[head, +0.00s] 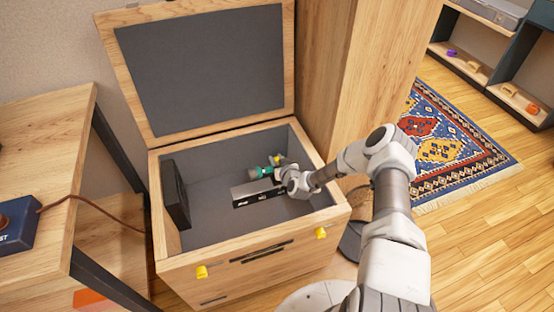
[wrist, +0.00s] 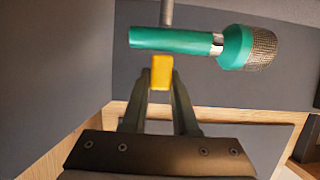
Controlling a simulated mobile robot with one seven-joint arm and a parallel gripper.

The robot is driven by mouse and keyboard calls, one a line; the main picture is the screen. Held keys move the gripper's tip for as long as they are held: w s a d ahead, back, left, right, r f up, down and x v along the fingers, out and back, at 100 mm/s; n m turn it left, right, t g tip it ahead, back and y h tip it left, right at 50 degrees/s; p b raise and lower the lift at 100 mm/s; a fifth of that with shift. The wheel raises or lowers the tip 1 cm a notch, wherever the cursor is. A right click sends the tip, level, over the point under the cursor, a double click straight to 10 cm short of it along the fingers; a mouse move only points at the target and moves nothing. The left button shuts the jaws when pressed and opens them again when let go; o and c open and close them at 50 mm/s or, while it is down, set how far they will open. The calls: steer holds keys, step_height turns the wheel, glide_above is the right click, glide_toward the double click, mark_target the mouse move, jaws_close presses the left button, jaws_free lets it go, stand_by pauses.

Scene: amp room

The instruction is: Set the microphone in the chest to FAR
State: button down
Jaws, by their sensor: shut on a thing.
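The wooden chest (head: 330,213) stands with its lid (head: 203,60) raised, showing a grey-lined inside. The green microphone (head: 258,172) is inside it, near the right part, above a block with a black-and-white front (head: 257,193) whose small markings I cannot read. In the wrist view the microphone (wrist: 190,42) lies sideways, its mesh head to the right, on a thin grey post. My gripper (head: 281,163) reaches into the chest from the right. In the wrist view its fingers (wrist: 160,84) are shut on a yellow knob (wrist: 160,72) just below the microphone's body.
A black speaker-like box (head: 176,194) stands at the left inside the chest. Yellow knobs (head: 202,272) sit on the chest's front. A wooden table (head: 45,130) with a blue box (head: 18,225) is at left. A tall wooden cabinet (head: 350,70) stands close behind my arm.

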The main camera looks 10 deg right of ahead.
steer(key=shift+d, duration=0.4)
steer(key=c, duration=0.7)
jaws_free()
steer(key=shift+a, duration=0.1)
steer(key=shift+s+r+p, duration=0.25)
steer(key=shift+s+p, duration=0.05)
steer(key=shift+s, duration=0.1)
steer(key=p+v, duration=0.4)
steer(key=v, duration=0.7)
